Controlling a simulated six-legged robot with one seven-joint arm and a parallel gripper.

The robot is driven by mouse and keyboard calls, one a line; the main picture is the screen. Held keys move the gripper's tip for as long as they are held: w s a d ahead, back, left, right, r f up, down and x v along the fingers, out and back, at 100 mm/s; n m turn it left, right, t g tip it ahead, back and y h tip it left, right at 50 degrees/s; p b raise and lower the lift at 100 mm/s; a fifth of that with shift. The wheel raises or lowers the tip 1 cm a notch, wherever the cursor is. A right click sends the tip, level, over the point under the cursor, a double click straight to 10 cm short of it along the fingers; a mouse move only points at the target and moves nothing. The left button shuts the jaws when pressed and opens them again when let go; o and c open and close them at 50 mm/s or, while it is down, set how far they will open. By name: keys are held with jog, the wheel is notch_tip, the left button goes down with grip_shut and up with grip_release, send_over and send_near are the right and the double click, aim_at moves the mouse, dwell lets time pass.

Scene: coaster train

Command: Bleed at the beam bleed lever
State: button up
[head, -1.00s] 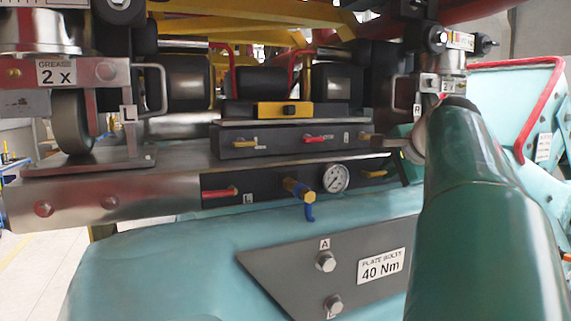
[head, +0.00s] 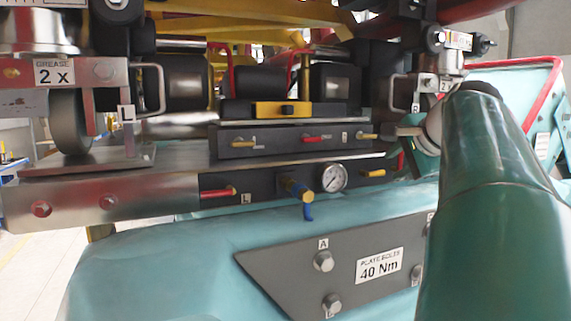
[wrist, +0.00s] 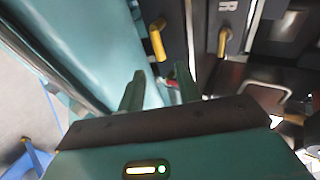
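The lower black beam panel (head: 265,188) carries a red lever (head: 217,193) beside an L label, a brass valve (head: 297,189) with a blue lever (head: 307,211) hanging down, a round gauge (head: 333,178) and a yellow lever (head: 372,174) at its right end. No label here reads "bleed". In the wrist view my gripper (wrist: 158,90) is open, its two green fingers apart with nothing held. A yellow lever (wrist: 157,40) stands beyond the fingertips, and a small red part (wrist: 170,77) shows between the fingers.
An upper box (head: 290,140) carries yellow and red levers; a yellow lever with an R label (wrist: 226,5) shows in the wrist view. A bolted plate (head: 340,262) lies on the teal body (head: 150,265) below. Wheel assemblies (head: 70,120) flank the beam.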

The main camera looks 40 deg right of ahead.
jog(key=v, duration=0.9)
jog(key=shift+s+r, duration=0.15)
